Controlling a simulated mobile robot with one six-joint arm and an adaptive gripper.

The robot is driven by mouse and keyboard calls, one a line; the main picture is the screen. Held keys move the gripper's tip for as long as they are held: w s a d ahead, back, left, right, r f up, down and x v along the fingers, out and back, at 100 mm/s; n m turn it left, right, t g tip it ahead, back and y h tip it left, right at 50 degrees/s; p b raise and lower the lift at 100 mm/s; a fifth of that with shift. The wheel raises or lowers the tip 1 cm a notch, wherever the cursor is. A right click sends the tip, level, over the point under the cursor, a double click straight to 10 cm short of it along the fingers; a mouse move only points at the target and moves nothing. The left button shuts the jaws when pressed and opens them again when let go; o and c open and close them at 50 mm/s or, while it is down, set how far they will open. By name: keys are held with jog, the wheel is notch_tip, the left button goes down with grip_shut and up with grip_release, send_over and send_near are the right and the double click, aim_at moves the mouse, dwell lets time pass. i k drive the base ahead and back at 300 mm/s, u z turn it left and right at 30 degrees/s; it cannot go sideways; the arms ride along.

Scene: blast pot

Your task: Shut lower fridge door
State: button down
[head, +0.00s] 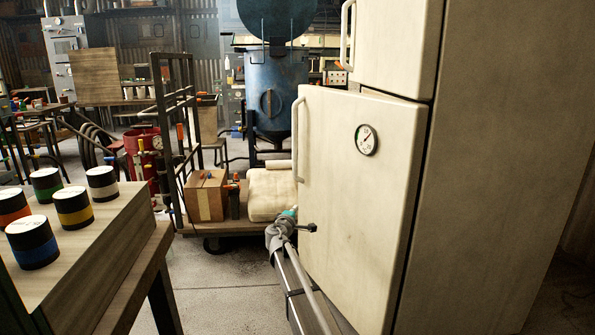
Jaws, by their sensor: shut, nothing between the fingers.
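The lower fridge door (345,190) is cream, with a round gauge (366,140) on its face and a vertical handle (297,140) along its left edge. It stands ajar: its left edge sticks out past the upper fridge door (395,45), and a dark gap shows above it. My gripper (312,228) is small and dark in the picture, shut and empty, in front of the lower door's face near its left side, below the handle. I cannot tell if it touches the door. My arm hides part of the door's lower left.
A wooden bench (110,240) with several paint-banded cans stands at the left. A cart (225,226) with a cardboard box (205,195) and a pale sack-like bundle (271,192) is behind the door's left edge. Floor (210,275) is clear between bench and fridge.

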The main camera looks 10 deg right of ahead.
aim_at(359, 195)
jog(key=i, duration=0.9)
jog(key=z, duration=0.05)
